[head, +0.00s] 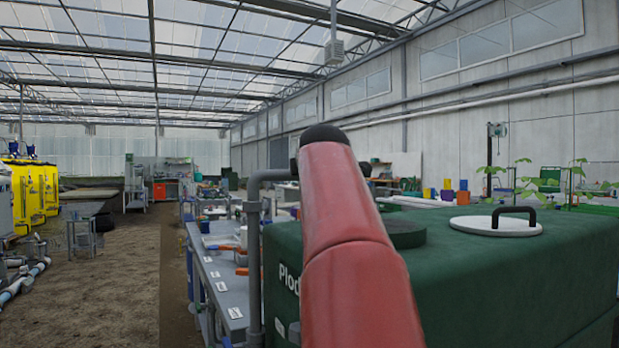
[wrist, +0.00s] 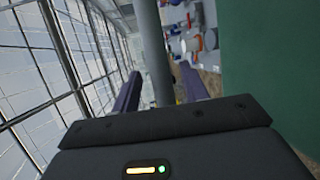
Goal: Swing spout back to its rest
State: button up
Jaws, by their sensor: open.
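A grey bent pipe (head: 254,265), which looks like the spout, stands upright beside the left end of the green tank (head: 500,270). Its top bends right and passes behind my red arm, so its far end is hidden. In the wrist view a grey pipe (wrist: 152,45) runs between the two dark fingers of my gripper (wrist: 160,75). The fingers are open, one on each side of the pipe, with a gap visible to each. Whether either touches it I cannot tell. My gripper is hidden behind my arm in the head view. I cannot make out the rest.
The tank top has a round dark green collar (head: 405,234) and a white lid (head: 497,226) with a black handle. A grey bench (head: 222,278) with blue and orange fittings stands left of the pipe. Open floor (head: 120,265) lies farther left, before yellow tanks (head: 35,190).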

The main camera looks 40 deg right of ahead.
jog(key=v, duration=0.5)
jog(key=shift+s+a+b, duration=0.15)
jog(key=shift+s+b, duration=0.1)
jog(key=shift+b, duration=0.1)
